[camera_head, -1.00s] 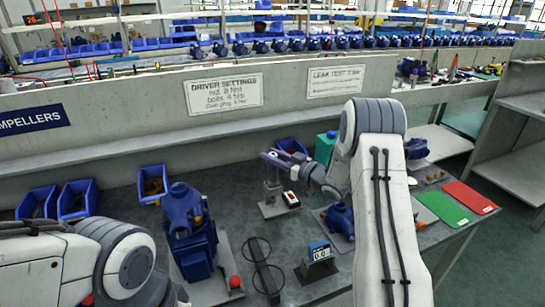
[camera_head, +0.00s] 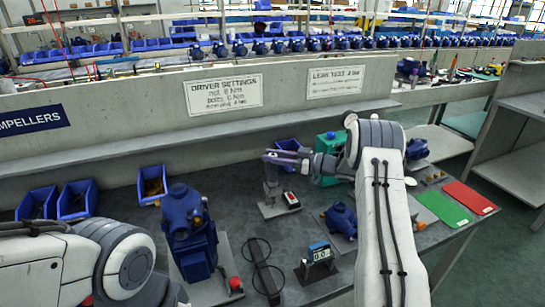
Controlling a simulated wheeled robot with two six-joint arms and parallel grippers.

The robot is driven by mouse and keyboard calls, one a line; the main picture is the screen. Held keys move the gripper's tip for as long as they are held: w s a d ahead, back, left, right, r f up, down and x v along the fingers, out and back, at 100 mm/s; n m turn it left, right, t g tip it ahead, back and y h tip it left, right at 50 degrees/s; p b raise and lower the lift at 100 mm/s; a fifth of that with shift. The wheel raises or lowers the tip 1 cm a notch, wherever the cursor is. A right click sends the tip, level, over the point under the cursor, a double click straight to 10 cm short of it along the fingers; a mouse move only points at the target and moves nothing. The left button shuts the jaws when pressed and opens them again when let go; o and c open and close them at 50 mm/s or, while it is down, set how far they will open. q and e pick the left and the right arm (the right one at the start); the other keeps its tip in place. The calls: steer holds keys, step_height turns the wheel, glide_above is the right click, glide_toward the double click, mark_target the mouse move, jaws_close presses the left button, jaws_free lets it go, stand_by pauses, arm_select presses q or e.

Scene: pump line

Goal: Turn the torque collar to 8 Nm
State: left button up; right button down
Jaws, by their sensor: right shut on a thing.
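A grey driver (camera_head: 271,186) stands upright on a small base plate (camera_head: 277,210) near the middle of the bench. My right gripper (camera_head: 283,158) reaches in from the right and is shut at the driver's top, where the torque collar appears to be. The fingers hide most of that top, and any scale on it is too small to read. A red and white block (camera_head: 291,200) sits beside the driver on the base plate.
A blue pump (camera_head: 190,232) stands left of the driver, with a red-knobbed lever beside it. A smaller blue part (camera_head: 341,220) lies to the right. Blue bins (camera_head: 75,201) line the back left. A driver settings sign (camera_head: 224,93) hangs on the wall behind.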

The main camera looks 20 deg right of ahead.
steer(key=c, duration=0.6)
jaws_free()
steer(key=shift+o, duration=0.2)
steer(key=b+v, duration=0.1)
steer(key=v, duration=0.9)
steer(key=shift+d, duration=0.2)
steer(key=shift+s, duration=0.1)
